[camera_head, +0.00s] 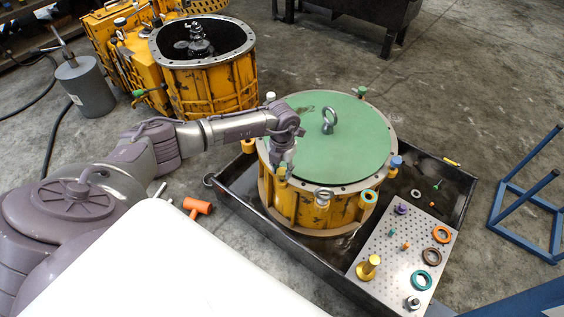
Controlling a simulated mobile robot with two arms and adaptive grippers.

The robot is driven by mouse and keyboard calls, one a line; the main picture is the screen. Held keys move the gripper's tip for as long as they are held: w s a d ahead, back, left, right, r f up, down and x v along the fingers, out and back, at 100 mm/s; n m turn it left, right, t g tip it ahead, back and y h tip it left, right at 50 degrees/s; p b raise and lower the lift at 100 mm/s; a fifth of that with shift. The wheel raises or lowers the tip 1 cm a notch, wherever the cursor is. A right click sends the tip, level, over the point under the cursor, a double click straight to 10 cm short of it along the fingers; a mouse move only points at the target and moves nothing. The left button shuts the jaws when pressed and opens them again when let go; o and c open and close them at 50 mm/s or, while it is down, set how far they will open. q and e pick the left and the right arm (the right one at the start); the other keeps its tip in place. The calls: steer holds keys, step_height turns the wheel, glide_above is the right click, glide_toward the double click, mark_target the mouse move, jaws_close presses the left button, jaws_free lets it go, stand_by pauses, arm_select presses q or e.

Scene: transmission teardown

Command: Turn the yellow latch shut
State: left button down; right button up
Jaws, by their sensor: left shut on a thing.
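A yellow drum-shaped housing (299,207) with a green round lid (358,132) stands in a dark tray. A lifting eye (328,120) rises from the lid. My left gripper (282,166) points down at the housing's near-left rim. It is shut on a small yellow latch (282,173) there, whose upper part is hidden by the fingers. How far the latch is turned cannot be told. Another yellow piece (248,147) sits on the left rim. My right gripper is not in view.
Other rim pieces include a blue one (396,163) and a grey ring (323,194). A perforated plate (385,238) with rings and pegs fills the tray's right front. An orange mallet (198,207) lies left of the tray. A second yellow housing (215,87) stands behind my arm.

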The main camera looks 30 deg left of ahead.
mark_target(282, 171)
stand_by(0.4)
arm_select(q)
steer(key=c, duration=0.8)
jaws_free()
steer(key=shift+o, duration=0.2)
step_height(282, 171, up, 12)
